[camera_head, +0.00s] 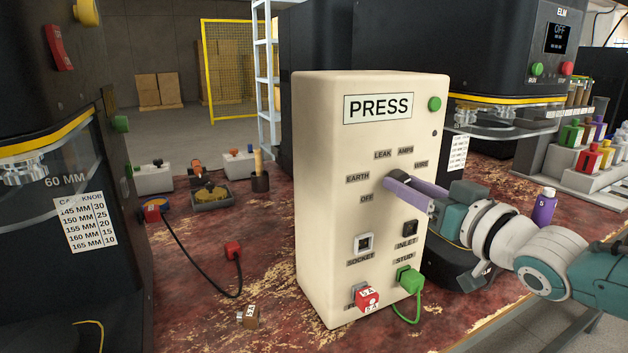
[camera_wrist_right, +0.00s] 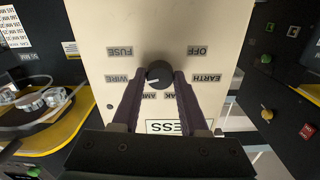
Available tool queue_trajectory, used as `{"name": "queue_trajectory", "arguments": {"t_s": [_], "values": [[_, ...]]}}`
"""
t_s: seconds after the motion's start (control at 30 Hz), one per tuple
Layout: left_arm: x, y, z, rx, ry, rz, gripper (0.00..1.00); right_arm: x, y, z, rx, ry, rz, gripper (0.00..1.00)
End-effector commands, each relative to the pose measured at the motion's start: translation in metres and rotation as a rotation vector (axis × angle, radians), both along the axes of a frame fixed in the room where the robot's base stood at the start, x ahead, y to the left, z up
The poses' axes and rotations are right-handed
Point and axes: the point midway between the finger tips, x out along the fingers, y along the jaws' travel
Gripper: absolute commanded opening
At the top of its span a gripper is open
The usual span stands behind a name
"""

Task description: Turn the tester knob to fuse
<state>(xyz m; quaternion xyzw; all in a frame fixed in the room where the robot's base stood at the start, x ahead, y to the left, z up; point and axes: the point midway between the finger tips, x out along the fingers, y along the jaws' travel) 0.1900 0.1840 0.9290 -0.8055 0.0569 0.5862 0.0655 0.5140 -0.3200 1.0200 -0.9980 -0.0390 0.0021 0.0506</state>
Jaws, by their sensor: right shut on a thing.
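The tester is a cream upright box (camera_head: 325,230) with a PRESS plate. Its dark knob (camera_wrist_right: 160,73) sits among labels OFF, EARTH, LEAK, AMPS, WIRE and FUSE. In the right wrist view, which is upside down, the FUSE label (camera_wrist_right: 119,51) is beside the knob; in the head view my gripper hides it. The knob's white mark appears to point toward the WIRE label (camera_wrist_right: 124,78). My right gripper (camera_head: 392,182) has its purple fingers shut on the knob from both sides. My left gripper is not in view.
A green plug with a cord (camera_head: 408,280) sits at STUD, and a red block (camera_head: 367,298) at the box's lower front. A red plug on a black cord (camera_head: 233,250) lies left. Dark machines flank the worn red bench.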

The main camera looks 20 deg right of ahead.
Motion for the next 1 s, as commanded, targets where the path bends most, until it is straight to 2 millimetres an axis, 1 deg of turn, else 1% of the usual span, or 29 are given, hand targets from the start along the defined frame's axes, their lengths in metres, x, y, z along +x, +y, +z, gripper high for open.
{"name": "queue_trajectory", "arguments": {"t_s": [0.6,0.8,1.0], "values": [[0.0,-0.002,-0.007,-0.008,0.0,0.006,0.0,0.0,0.0,0.0,0.569,0.042,0.002,0.0],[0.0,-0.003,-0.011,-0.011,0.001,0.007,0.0,0.0,0.001,0.0,0.712,0.055,0.002,0.0],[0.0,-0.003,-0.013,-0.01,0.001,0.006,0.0,0.0,0.001,0.0,0.808,0.063,0.001,0.0]]}}
